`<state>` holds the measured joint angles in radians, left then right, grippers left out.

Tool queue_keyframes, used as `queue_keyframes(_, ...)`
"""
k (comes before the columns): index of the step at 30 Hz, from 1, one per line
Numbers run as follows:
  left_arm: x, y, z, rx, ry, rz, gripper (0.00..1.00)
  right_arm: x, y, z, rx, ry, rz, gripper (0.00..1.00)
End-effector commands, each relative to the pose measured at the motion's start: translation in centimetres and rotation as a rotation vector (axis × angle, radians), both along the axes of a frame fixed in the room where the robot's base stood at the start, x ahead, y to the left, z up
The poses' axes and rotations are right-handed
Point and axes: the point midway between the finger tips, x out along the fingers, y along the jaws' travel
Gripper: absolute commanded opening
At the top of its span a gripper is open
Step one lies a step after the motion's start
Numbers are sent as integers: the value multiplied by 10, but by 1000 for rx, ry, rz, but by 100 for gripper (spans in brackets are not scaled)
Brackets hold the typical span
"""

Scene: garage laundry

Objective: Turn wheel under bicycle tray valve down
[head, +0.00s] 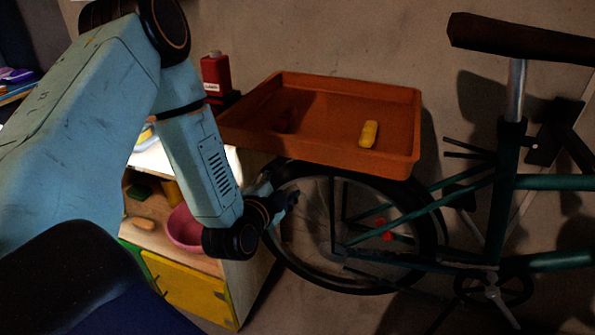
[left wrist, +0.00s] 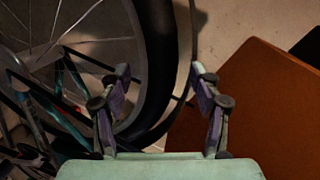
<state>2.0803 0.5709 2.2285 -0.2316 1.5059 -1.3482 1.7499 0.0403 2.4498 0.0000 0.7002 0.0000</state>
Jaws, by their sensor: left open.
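The bicycle's rear wheel (head: 330,285), with a dark tyre and thin spokes, stands below the orange tray (head: 345,160). A small red part (head: 383,228) shows among the spokes on the right side. I cannot tell whether it is the valve. My left gripper (head: 288,197) is at the upper left of the wheel, below the tray's front edge. In the left wrist view its two fingers (left wrist: 160,70) are apart and nothing shows held between them. The tyre (left wrist: 155,50) runs behind them, with the tray (left wrist: 260,95) on the right. My right gripper is not seen.
A yellow object (head: 369,134) lies in the tray. A red bottle (head: 215,73) stands behind its left end. A wooden cabinet with a pink bowl (head: 184,228) and a yellow panel (head: 185,290) is close left of the wheel. The teal bicycle frame (head: 505,200) fills the right.

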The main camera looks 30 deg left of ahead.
Motion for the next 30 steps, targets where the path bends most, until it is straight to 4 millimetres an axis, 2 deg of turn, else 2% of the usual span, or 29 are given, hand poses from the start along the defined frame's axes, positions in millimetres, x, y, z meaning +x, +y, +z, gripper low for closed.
queue_keyframes(9,45,2,-13,0,1,-4,63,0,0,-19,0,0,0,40)
queue_keyframes(15,63,6,-16,-2,3,-4,63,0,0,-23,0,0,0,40)
queue_keyframes(25,67,10,-16,-5,4,-2,63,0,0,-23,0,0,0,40)
queue_keyframes(30,67,12,-16,-4,4,-1,48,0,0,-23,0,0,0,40)
